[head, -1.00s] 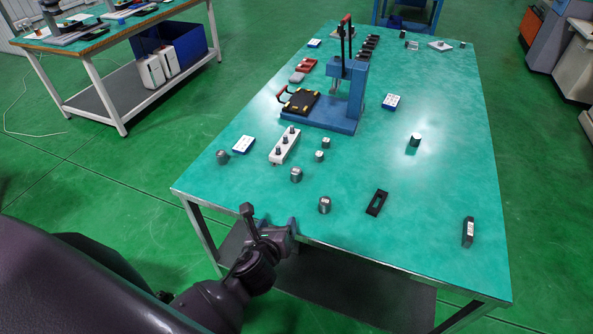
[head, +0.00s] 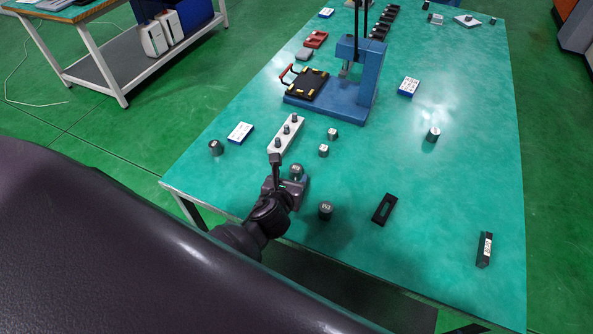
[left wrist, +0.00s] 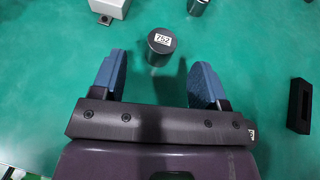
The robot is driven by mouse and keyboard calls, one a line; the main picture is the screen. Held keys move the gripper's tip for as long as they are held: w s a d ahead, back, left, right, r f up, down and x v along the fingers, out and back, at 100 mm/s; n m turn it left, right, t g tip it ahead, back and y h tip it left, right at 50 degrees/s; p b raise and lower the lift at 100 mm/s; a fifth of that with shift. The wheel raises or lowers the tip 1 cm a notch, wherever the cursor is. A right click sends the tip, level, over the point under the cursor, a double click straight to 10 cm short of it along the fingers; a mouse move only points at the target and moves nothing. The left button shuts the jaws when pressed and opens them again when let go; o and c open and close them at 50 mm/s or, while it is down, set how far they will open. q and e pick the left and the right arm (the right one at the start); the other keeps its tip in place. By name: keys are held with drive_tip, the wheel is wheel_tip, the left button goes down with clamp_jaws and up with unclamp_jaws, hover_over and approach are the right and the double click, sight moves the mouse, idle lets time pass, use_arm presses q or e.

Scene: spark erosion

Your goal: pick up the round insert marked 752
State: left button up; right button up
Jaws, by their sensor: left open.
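The round insert marked 752 is a dark grey cylinder with a white label on its top (left wrist: 160,45). In the head view I take it to be the cylinder (head: 297,170) just beyond my left gripper (head: 287,180), near the table's front edge. In the left wrist view my left gripper (left wrist: 160,80) is open and empty, with its blue-faced fingers wide apart. The insert stands upright ahead of the gap between them, roughly centred, and no contact shows. My right gripper is not in view.
Another cylinder (head: 325,210) stands right of my left gripper. A white block with pegs (head: 286,136) lies behind the insert, with small cylinders to its right. A black slotted frame (head: 384,208) lies further right. A blue press (head: 362,85) stands farther back on the green table (head: 440,190).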

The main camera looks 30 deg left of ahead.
sight(295, 171)
use_arm(q)
drive_tip(key=shift+b+x, duration=0.5)
drive_tip(key=shift+x, duration=2.65)
drive_tip(key=shift+d+f, duration=0.15)
drive_tip(key=shift+c, duration=0.2)
drive_tip(key=c, duration=1)
drive_tip(key=shift+c, duration=0.8)
